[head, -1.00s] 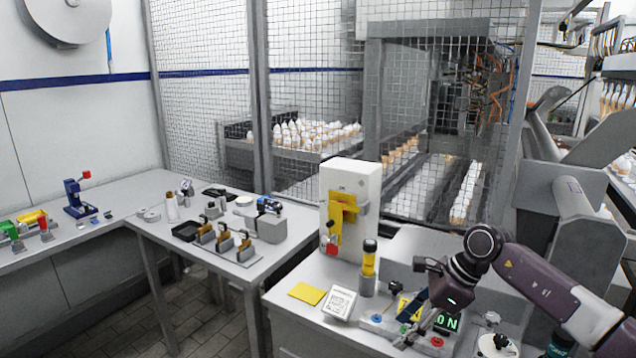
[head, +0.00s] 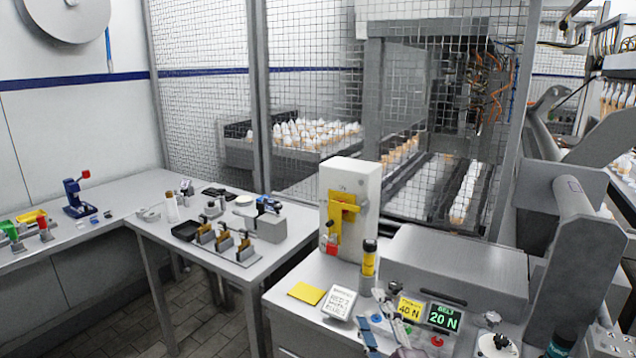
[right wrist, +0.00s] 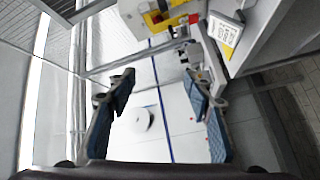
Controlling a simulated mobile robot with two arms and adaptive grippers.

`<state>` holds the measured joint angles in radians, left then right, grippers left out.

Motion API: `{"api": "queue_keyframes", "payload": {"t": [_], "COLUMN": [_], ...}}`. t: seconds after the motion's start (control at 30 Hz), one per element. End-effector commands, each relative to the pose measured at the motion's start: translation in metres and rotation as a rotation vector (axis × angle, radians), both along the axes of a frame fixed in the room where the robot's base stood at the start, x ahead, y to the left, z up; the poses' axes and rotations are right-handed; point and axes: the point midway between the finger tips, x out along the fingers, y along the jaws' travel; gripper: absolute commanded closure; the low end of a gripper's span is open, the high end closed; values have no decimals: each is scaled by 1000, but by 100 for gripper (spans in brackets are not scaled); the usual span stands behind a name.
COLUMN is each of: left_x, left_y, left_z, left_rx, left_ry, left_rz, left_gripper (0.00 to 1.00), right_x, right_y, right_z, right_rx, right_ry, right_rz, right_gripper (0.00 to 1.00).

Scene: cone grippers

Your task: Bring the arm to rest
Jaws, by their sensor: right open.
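My right gripper (head: 386,338) shows at the bottom edge of the head view, in front of the control panel, with its lower part cut off by the frame. In the right wrist view my right gripper (right wrist: 159,76) is open, its two blue-padded fingers well apart with nothing between them. The rest of my right arm is out of the head view. My left gripper is in neither view.
A panel with yellow 40 N (head: 409,309) and green 20 N (head: 443,317) displays stands at the lower right. A white press-like box (head: 351,190), yellow pad (head: 306,293) and printed card (head: 339,303) are nearby. A wire-mesh fence (head: 315,110) stands behind.

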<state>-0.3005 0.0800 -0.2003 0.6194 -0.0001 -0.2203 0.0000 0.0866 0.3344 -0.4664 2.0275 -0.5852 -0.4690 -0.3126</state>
Motion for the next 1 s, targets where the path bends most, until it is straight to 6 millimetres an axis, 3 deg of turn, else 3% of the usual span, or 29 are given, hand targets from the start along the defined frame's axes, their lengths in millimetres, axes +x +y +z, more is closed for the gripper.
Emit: {"api": "queue_keyframes", "payload": {"t": [0.1, 0.2, 0.3, 0.4, 0.6, 0.8, 1.0], "left_x": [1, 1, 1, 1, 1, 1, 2], "left_y": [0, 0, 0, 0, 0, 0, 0], "left_z": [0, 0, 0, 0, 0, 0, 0], "left_rx": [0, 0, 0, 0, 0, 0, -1], "left_ry": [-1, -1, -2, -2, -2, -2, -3], "left_rz": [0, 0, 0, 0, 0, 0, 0], "left_gripper": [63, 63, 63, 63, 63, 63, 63], "right_x": [-34, -77, -130, -181, -266, -341, -325], "right_y": [-42, -70, -88, -95, -99, -97, -95], "right_z": [-65, -120, -167, -200, -235, -249, -297], "right_rx": [217, 376, 509, 602, 715, 783, 770], "right_ry": [270, 497, 709, 882, 1137, 1341, 1348], "right_rz": [-158, -291, -414, -512, -660, -779, -781], "right_gripper": [53, 53, 53, 53, 53, 53, 53]}}
